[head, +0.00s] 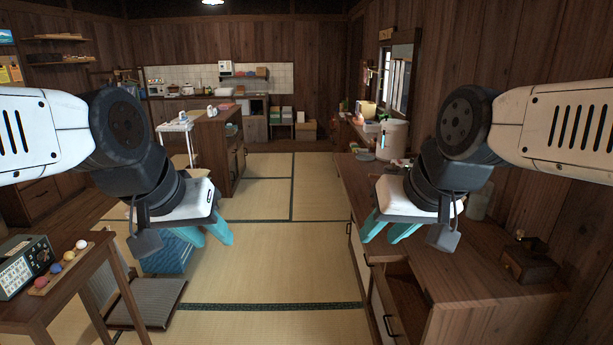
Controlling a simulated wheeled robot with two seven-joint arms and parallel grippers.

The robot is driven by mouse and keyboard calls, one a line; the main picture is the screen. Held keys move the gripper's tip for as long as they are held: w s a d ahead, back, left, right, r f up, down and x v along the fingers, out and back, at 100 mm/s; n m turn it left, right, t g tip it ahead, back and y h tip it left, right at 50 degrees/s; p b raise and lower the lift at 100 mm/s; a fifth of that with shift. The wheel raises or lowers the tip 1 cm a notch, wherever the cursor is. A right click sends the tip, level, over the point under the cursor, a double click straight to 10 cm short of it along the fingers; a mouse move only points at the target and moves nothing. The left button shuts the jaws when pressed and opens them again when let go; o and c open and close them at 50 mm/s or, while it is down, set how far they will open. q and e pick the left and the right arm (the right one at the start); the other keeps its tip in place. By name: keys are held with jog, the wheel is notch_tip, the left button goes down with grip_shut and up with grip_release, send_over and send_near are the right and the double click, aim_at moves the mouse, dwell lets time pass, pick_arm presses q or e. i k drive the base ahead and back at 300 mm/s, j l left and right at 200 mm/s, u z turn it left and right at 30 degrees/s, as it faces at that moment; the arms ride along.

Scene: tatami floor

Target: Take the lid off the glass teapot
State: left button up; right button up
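I cannot make out a glass teapot or its lid for certain in the head view. Small items (212,112) stand on the wooden island in the middle distance, too small to identify. My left gripper (211,237) hangs over the tatami left of centre, its teal fingers apart and empty. My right gripper (383,236) hangs near the left edge of the right-hand counter, its teal fingers apart and empty. Neither gripper touches anything. My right arm hides part of the counter top.
The wooden counter (485,265) runs along the right wall, with a drawer pulled out at its near end. A pale cylinder (393,140) stands farther back on it. A wooden table (75,290) is at near left, and a blue crate (168,257) is on the floor. The central tatami is clear.

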aim_at(393, 169)
jog(key=i+j+u, duration=0.3)
jog(key=i, duration=0.15)
jog(key=i+u, duration=0.35)
jog(key=i+z, duration=0.25)
jog(key=i, duration=0.35)
jog(key=i+j+z, duration=0.25)
jog(key=i, duration=0.3)
jog(key=i+z, duration=0.3)
jog(key=i, duration=0.25)
jog(key=i+z, duration=0.35)
jog(key=i, duration=0.2)
jog(key=i+z, duration=0.15)
jog(key=z, duration=0.3)
jog(key=i+z, duration=0.2)
jog(key=z, duration=0.3)
jog(key=i+j+z, duration=0.15)
jog(key=z, duration=0.3)
jog(key=i+z, duration=0.15)
jog(key=z, duration=0.25)
jog(key=i+z, duration=0.2)
jog(key=z, duration=0.15)
